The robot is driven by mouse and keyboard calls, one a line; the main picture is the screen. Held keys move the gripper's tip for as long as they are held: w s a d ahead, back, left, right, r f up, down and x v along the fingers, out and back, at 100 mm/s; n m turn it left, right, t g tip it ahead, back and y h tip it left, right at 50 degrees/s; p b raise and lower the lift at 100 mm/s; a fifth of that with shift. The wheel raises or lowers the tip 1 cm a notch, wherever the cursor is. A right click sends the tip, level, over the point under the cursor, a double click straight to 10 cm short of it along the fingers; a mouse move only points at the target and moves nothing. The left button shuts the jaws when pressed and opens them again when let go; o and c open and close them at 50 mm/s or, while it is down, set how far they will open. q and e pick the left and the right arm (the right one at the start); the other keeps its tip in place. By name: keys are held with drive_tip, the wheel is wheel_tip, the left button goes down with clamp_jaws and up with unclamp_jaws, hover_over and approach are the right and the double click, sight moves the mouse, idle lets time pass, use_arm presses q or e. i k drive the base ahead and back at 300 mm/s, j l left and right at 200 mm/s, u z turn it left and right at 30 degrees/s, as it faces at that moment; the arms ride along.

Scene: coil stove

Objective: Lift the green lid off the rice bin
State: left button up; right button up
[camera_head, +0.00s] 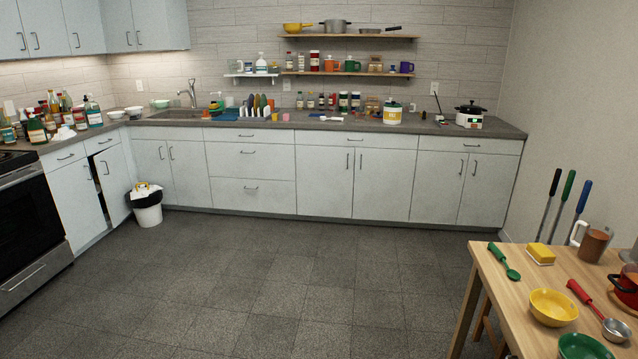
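Neither of my grippers is in view, and nothing touches the bin.
The grey counter (508,128) runs along the back wall, with jars left of the bin and a cooker (469,116) to its right. A wooden table (490,262) with bowls and utensils stands at front right. A trash bin (147,207) stands at left. The middle floor is clear.

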sight(391, 116)
drive_tip(key=i+z, duration=0.2)
drive_tip(key=i, duration=0.7)
drive_tip(key=i+j+z, duration=0.15)
drive_tip(key=i, duration=3.2)
